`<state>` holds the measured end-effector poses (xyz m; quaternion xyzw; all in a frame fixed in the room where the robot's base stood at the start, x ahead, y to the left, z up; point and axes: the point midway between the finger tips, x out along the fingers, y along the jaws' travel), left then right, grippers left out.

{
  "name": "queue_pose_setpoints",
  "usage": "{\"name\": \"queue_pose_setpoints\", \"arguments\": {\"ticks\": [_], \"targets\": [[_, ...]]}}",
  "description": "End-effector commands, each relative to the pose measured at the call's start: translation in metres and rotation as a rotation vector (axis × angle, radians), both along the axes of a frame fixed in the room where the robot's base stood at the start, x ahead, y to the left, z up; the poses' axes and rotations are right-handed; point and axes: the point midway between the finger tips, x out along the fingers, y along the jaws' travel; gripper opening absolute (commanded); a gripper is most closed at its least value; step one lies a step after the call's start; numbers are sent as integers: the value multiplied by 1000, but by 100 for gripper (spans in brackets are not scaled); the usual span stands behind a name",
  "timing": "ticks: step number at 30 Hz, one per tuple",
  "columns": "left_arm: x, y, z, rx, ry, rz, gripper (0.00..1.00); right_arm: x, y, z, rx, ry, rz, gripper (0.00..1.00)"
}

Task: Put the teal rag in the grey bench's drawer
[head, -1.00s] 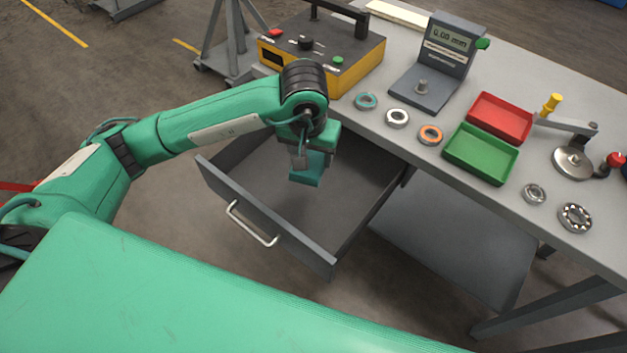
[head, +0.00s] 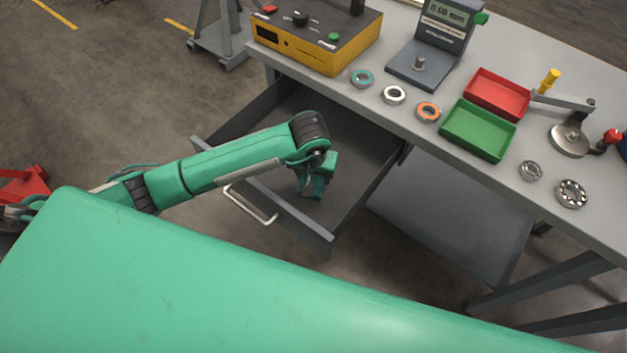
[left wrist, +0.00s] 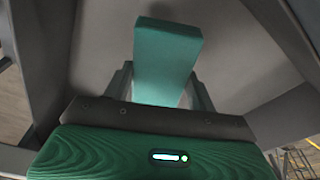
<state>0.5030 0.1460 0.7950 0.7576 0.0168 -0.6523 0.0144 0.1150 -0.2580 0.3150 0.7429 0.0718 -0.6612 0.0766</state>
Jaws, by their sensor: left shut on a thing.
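The grey bench's drawer (head: 360,165) stands pulled open below the bench top, with a pale bar handle on its front. My left gripper (head: 312,190) is down inside the drawer, below the level of its walls. It is shut on the teal rag (left wrist: 165,60), a folded block that sticks out between the fingers in the left wrist view. In the head view the rag is mostly hidden by the gripper. I cannot tell whether the rag touches the drawer floor. My right gripper is not in view.
On the grey bench (head: 560,85) are a yellow box with knobs (head: 330,50), a gauge stand (head: 425,65), a red tray (head: 497,112), a green tray (head: 478,148), several bearing rings and a lever press (head: 570,138). The drawer's front panel (head: 275,205) is close under my arm.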

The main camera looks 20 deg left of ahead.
Motion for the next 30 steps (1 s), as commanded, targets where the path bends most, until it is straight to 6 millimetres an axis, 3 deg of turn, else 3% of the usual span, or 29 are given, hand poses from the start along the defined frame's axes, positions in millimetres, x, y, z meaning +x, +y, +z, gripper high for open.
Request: {"name": "queue_pose_setpoints", "arguments": {"ticks": [5,13,26,27,30], "targets": [[0,0,-11,0,1,2,39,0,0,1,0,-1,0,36],[0,-1,-47,-1,2,1,39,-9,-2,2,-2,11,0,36],[1,0,-52,0,-2,0,39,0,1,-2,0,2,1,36],[1,0,-51,0,-2,0,65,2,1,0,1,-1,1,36],[0,0,-51,0,-1,0,79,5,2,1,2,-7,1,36]]}}
